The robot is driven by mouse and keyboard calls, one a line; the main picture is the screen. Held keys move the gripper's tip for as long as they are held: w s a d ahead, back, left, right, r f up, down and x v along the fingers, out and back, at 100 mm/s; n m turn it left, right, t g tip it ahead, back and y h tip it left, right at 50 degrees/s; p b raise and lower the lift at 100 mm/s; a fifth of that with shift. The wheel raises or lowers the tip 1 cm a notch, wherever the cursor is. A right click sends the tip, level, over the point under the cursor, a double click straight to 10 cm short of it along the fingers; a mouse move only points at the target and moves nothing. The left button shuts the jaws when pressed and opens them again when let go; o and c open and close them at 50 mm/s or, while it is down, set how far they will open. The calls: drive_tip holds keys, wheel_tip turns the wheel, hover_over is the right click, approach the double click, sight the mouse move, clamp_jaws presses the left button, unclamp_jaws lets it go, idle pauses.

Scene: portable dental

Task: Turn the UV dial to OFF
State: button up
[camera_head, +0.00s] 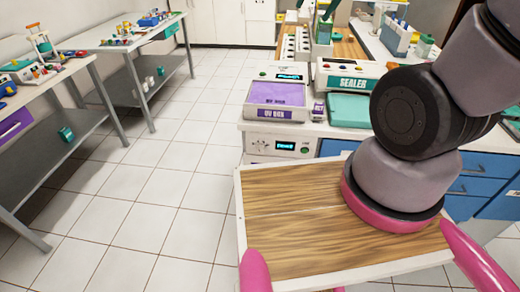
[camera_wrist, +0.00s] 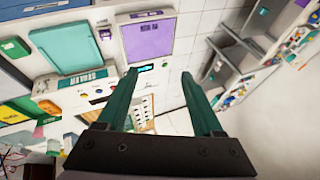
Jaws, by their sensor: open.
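The UV box shows a purple lid (camera_head: 277,92) with a "UV BOX" label in the head view. On its white front panel, below the label, is a small round dial (camera_head: 258,147), left of a lit display (camera_head: 285,146). The dial's setting is too small to read. In the wrist view, which looks upside down, the purple lid (camera_wrist: 150,38) lies beyond the fingertips, and I cannot make out the dial. My gripper (camera_wrist: 160,74) is open, with nothing between its dark green fingers. The head view shows my arm at the right but not its fingers.
A sealer (camera_head: 350,75) stands right of the UV box, with a teal panel (camera_head: 349,107) in front of it. Blue drawers (camera_head: 470,185) are below the counter. Metal tables (camera_head: 120,45) with small items stand at the left. The tiled floor (camera_head: 150,185) between is clear.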

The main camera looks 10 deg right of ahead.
drive_tip(key=w+a+f+g, duration=0.1)
drive_tip(key=w+a+f, duration=0.4)
drive_tip(key=f, duration=0.5)
drive_tip(key=g+h, duration=0.1)
drive_tip(key=h, duration=0.1)
hover_over(260, 149)
drive_tip(key=s, duration=0.2)
wheel_tip(260, 149, down, 18)
drive_tip(key=shift+n+t+h, duration=0.3)
drive_tip(key=shift+n+h, duration=0.5)
drive_tip(key=shift+h, duration=0.1)
drive_tip(key=f, duration=0.7)
drive_tip(key=w+f, duration=0.1)
drive_tip(key=f, duration=1.2)
drive_tip(key=shift+w+f, duration=0.35)
drive_tip(key=shift+f, duration=0.05)
clamp_jaws()
